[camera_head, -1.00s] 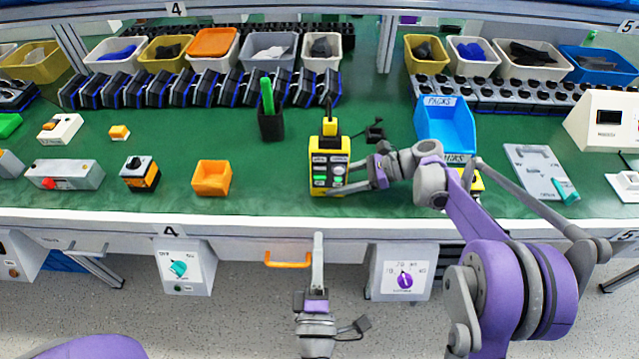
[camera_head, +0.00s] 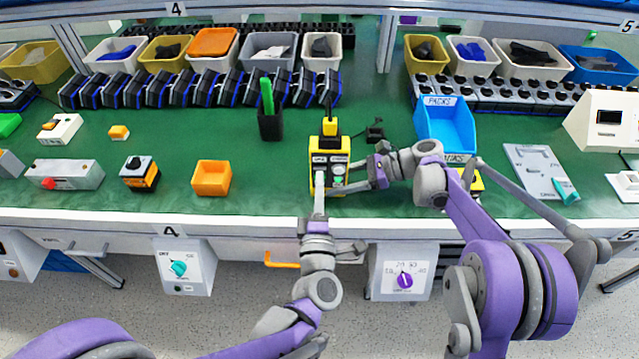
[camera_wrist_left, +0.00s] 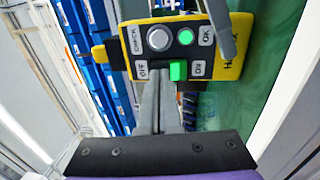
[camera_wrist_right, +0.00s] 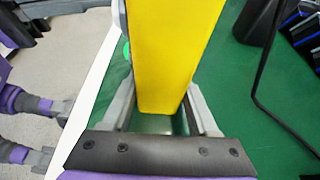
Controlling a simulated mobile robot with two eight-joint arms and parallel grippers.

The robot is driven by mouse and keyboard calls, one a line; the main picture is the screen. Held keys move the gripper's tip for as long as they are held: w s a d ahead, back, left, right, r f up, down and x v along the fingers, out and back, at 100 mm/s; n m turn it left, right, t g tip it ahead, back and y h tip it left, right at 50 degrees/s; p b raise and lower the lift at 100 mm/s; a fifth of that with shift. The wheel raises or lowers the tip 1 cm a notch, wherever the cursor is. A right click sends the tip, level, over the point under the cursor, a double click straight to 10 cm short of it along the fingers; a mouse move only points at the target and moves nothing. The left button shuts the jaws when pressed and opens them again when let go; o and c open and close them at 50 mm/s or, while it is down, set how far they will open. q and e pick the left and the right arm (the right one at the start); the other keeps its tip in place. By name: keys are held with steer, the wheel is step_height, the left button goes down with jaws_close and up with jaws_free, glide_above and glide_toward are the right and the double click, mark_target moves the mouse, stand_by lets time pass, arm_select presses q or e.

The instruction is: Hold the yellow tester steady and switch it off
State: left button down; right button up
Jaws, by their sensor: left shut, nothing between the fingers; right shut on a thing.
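The yellow tester (camera_head: 330,146) stands upright on the green bench. My right gripper (camera_head: 346,182) is shut on its sides; the right wrist view shows the yellow body (camera_wrist_right: 170,55) between the fingers. My left gripper (camera_head: 319,180) is shut and empty, its tips at the tester's front. In the left wrist view the tips (camera_wrist_left: 160,76) are at the OFF end of the rocker switch (camera_wrist_left: 178,70), hiding part of it; contact is unclear. The rocker's green part shows beside ON. The lamp (camera_wrist_left: 185,36) beside OK is green. A grey button (camera_wrist_left: 158,39) is beside CHECK.
An orange bin (camera_head: 211,178) stands left of the tester, a black pen cup (camera_head: 271,126) behind left, and a blue bin (camera_head: 446,125) to the right. The white bench edge (camera_head: 240,222) runs in front. Green bench between orange bin and tester is clear.

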arm_select(q)
steer(key=s+r, duration=0.2)
steer(key=s, duration=1.1)
steer(key=shift+s+r, duration=0.15)
stand_by(0.4)
arm_select(e)
steer(key=o, duration=1.5)
